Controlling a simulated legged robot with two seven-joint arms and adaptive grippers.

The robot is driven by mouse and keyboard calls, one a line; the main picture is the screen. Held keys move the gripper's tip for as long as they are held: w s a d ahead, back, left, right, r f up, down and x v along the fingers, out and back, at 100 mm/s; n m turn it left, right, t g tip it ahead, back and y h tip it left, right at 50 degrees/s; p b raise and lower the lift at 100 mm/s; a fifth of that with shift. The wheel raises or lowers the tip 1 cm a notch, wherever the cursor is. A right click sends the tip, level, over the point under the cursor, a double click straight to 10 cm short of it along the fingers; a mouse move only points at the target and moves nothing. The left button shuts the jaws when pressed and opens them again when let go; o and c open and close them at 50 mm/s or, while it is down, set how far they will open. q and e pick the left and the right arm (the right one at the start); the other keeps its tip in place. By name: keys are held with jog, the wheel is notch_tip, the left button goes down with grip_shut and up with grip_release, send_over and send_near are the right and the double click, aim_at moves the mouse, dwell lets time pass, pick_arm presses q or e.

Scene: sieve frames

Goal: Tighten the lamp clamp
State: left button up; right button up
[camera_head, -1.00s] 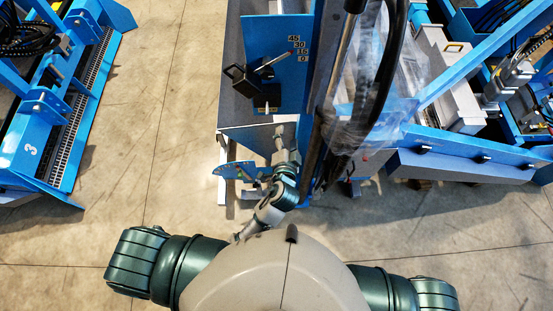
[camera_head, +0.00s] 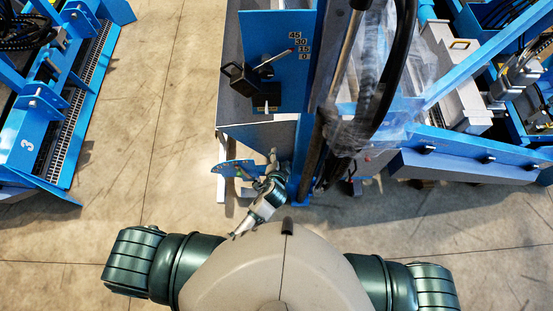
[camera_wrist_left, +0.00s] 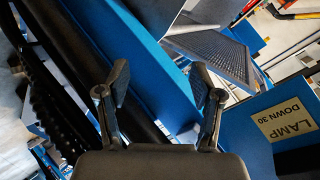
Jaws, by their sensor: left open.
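The lamp (camera_head: 245,78), a small black box with a rod or lever, sits on the blue upright panel beside a scale marked 45, 30, 15 and 0. I cannot tell which part is its clamp. My left gripper (camera_head: 272,160) is below the panel, near the machine's lower front edge and well apart from the lamp. In the left wrist view, its two black fingers (camera_wrist_left: 160,82) are spread with nothing between them. A label reading "LAMP DOWN 30" (camera_wrist_left: 288,120) shows at the right there. The lamp is not clear in that view. My right gripper is not in view.
A small blue plate (camera_head: 232,167) stands left of my left gripper. Black hoses and clear plastic wrap (camera_head: 352,125) hang to its right. A blue wall (camera_wrist_left: 150,65) runs behind the fingers. Another blue machine (camera_head: 60,110) stands at left, with bare floor (camera_head: 165,110) between.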

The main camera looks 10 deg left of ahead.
pick_arm(q)
jog(key=shift+s+a+f, duration=0.1)
jog(key=shift+a+f, duration=0.05)
jog(key=shift+f, duration=0.55)
jog(key=shift+s+a+f, duration=0.1)
jog(key=shift+f, duration=0.6)
jog(key=s+a+f+n+g+b, duration=0.15)
jog(key=s+f, duration=0.25)
jog(key=f, duration=0.4)
jog(key=s+a+f+g, duration=0.2)
jog(key=s+a+f, duration=0.15)
jog(key=f, duration=0.45)
jog(key=s+a+f+g+b, duration=0.15)
jog(key=s+f, duration=0.25)
jog(key=f, duration=0.4)
jog(key=s+a+f+n+g, duration=0.1)
jog(key=s+a+f, duration=0.3)
jog(key=s, duration=0.5)
jog(key=s+a+f+n+g+b, duration=0.1)
jog(key=s+a+f+n+g, duration=0.1)
jog(key=s+f, duration=0.5)
jog(key=s+a+f+n+g, duration=0.2)
jog(key=s+a+f, duration=0.4)
jog(key=s, duration=0.6)
jog(key=shift+s+a+n+b, duration=0.3)
jog(key=shift+s+a+n, duration=0.1)
jog(key=shift+n, duration=0.25)
jog(key=shift+d, duration=0.1)
jog(key=shift+c, duration=0.2)
